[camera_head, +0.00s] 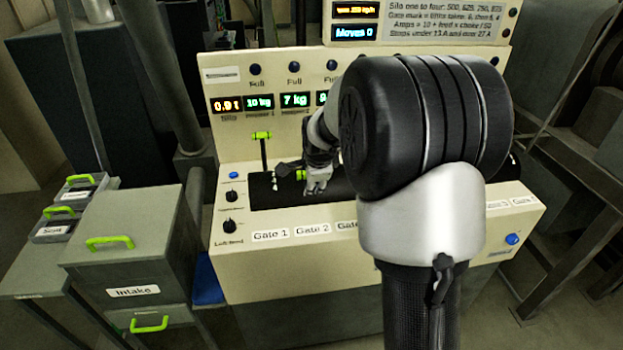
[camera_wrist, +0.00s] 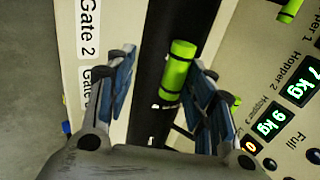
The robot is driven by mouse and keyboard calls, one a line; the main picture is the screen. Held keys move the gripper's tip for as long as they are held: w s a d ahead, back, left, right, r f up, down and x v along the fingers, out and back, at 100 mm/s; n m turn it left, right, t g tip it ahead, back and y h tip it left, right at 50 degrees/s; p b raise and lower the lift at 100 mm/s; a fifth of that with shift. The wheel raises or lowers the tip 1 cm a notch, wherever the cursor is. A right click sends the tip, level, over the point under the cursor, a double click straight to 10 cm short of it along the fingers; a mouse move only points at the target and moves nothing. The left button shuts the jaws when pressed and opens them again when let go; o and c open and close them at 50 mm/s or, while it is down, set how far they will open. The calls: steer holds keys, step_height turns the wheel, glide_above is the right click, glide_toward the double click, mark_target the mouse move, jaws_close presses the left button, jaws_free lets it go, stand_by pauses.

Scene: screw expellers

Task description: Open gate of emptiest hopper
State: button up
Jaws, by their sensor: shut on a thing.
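My gripper (camera_head: 318,186) is at the lever slot of the panel, by the Gate 2 label (camera_head: 312,229). In the wrist view my gripper (camera_wrist: 160,70) has its blue-padded fingers on either side of a green lever handle (camera_wrist: 178,68) and is shut on it. This handle shows in the head view (camera_head: 300,174), low and close to the slot. The Gate 1 lever (camera_head: 262,135) stands upright with its green handle raised. The hopper displays read 10 kg (camera_head: 259,103) for Hopper 1, 7 kg (camera_wrist: 303,89) for Hopper 2 and 9 kg (camera_wrist: 270,124) for Hopper 3. My arm hides the displays further right.
Knobs and a blue button (camera_head: 234,175) sit left of the slot. The Moves display (camera_head: 354,33) reads 0. An Intake cabinet (camera_head: 130,225) stands at the left. Another green handle (camera_wrist: 237,102) shows partly behind my right finger in the wrist view.

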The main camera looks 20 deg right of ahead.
steer(key=v, duration=1)
steer(key=shift+s+a+r, duration=0.15)
steer(key=shift+s+r, duration=0.1)
steer(key=s+a+r+n, duration=0.2)
steer(key=s+a+n, duration=0.25)
steer(key=s, duration=0.25)
steer(key=s+a+r+n, duration=0.2)
steer(key=s+a+n, duration=0.25)
steer(key=s, duration=0.25)
steer(key=s+a+f+n+g+y, duration=0.1)
steer(key=s+a+f+n, duration=0.1)
steer(key=s+n, duration=0.4)
steer(key=s+a+f+n, duration=0.2)
steer(key=s+n, duration=0.4)
steer(key=s, duration=0.4)
steer(key=shift+s+a+g+y, duration=0.35)
steer(key=shift+s+g+y, duration=0.05)
steer(key=shift+o, duration=0.2)
stand_by(0.5)
